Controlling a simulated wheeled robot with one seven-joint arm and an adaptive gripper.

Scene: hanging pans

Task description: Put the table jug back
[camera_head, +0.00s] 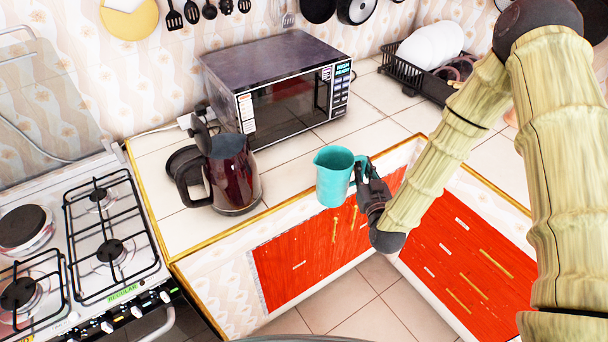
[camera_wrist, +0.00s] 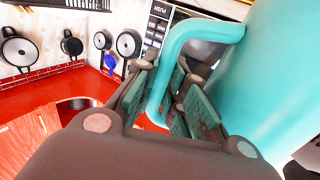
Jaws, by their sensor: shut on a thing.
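The teal jug (camera_head: 334,177) is upright in the head view, in front of the counter's inner corner and the red cabinet doors. My gripper (camera_head: 364,174) is at the jug's right side, shut on its handle. In the wrist view the jug's body (camera_wrist: 275,75) fills the right side, and its handle (camera_wrist: 178,50) passes between the fingers of my gripper (camera_wrist: 165,100). The jug's base appears clear of the counter, though its exact height is hard to tell.
A microwave (camera_head: 280,90) stands behind the jug, with a dark kettle (camera_head: 228,175) to the left. A gas stove (camera_head: 100,240) is at far left. A dish rack (camera_head: 425,75) holds white plates at the back right. The tiled counter (camera_head: 345,127) before the microwave is clear.

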